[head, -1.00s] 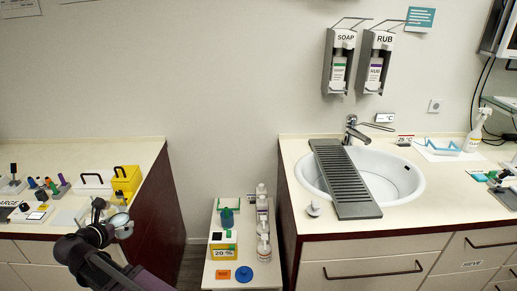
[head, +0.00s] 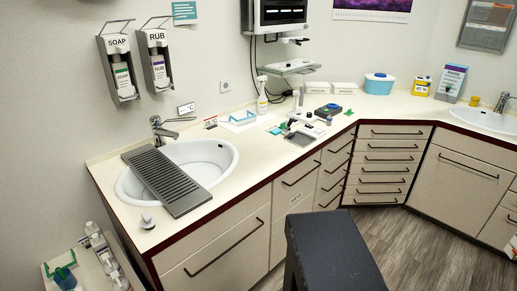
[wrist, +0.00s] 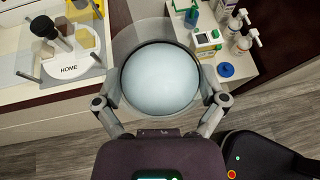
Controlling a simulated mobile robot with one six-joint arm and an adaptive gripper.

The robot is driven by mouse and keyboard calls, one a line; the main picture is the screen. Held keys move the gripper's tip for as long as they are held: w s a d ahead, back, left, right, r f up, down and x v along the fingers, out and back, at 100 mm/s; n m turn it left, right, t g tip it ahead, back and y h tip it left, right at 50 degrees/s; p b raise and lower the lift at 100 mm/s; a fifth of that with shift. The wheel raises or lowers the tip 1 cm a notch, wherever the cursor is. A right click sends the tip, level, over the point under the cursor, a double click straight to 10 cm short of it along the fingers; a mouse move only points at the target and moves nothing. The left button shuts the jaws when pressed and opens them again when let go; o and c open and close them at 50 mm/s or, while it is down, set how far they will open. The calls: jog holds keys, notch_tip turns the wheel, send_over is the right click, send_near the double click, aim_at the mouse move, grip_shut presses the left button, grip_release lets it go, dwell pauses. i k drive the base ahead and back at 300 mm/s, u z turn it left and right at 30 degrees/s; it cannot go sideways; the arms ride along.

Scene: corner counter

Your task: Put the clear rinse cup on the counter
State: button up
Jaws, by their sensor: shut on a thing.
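A clear cup (wrist: 160,78) is held in my gripper (wrist: 162,98) in the wrist view. The fingers close on it from the left and right. I look at a pale, round face inside a clear wall; I cannot tell whether it is liquid or the cup's base. The cup is off any surface, with the left worktop, a cart and the floor beyond it. In the head view, the pale counter (head: 262,158) runs from the sink to the corner. My gripper and the cup do not show in that view.
A white sink (head: 218,155) with a grey ribbed drainer (head: 166,181) takes up the counter's left end. A stopper (head: 147,221) lies by its front. A spray bottle (head: 262,96), a blue-edged tray (head: 241,118) and instruments stand further right. The cart (wrist: 254,68) holds bottles and a blue lid (wrist: 226,70).

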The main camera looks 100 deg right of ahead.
aim_at(269, 148)
jog(key=u, duration=0.05)
jog(key=k, duration=2.15)
jog(key=z, duration=1.5)
